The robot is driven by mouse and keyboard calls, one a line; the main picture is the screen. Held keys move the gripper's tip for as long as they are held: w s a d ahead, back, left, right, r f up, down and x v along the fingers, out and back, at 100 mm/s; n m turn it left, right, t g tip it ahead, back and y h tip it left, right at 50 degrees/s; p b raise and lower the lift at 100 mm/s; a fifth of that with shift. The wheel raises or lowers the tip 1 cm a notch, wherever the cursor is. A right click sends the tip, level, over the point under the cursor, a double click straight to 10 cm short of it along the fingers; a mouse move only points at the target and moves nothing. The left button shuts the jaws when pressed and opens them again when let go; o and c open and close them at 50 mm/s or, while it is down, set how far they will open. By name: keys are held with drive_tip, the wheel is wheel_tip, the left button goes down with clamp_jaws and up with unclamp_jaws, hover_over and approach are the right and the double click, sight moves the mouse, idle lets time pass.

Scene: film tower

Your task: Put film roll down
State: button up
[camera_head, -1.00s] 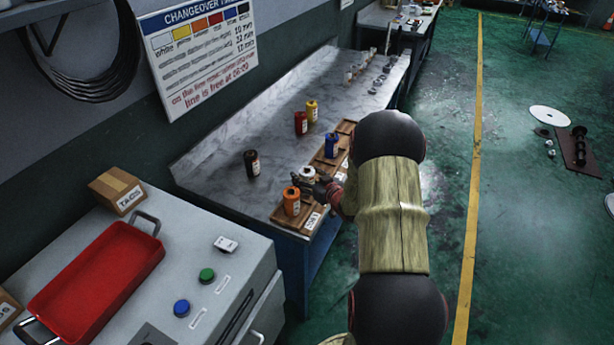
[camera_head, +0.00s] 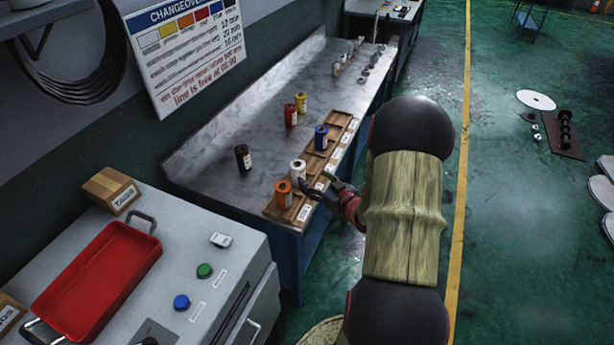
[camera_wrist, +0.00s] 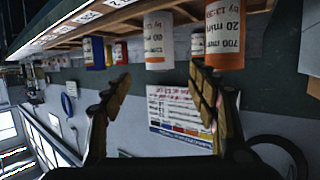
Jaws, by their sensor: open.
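My gripper (camera_head: 318,187) is open and empty at the front edge of the wooden rack (camera_head: 341,131). The white film roll (camera_head: 298,169) stands upright in the rack, just beyond the fingertips and apart from them. The wrist view is upside down; there the white roll (camera_wrist: 158,40) shows ahead of the gap between the spread fingers (camera_wrist: 158,95). The orange roll (camera_head: 283,194) stands at the rack's near end, and it also shows in the wrist view (camera_wrist: 225,40). The blue roll (camera_head: 321,137) stands farther along the rack.
A red tray (camera_head: 95,275) and a tags box (camera_head: 111,190) lie on the grey cabinet at the left.

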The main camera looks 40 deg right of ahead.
drive_tip(key=w+a+r+g+h, duration=0.1)
drive_tip(key=a+r+g, duration=0.1)
drive_tip(key=a+r, duration=0.5)
drive_tip(key=w+a+r+g+h, duration=0.1)
drive_tip(key=a+r+g, duration=0.3)
drive_tip(key=r, duration=0.6)
drive_tip(key=s+a+r+n+g+y, duration=0.1)
drive_tip(key=s+a+r+y, duration=0.1)
drive_tip(key=s+a, duration=0.8)
drive_tip(key=s+a+r+n+g+y, duration=0.1)
drive_tip(key=s+a+r+y, duration=0.1)
drive_tip(key=s+a, duration=0.9)
drive_tip(key=a+r, duration=0.1)
drive_tip(key=a, duration=0.1)
drive_tip(key=shift+s+a+r+g+y, duration=0.3)
drive_tip(key=shift+a+r+g+y, duration=0.05)
drive_tip(key=shift+a+g+y, duration=0.05)
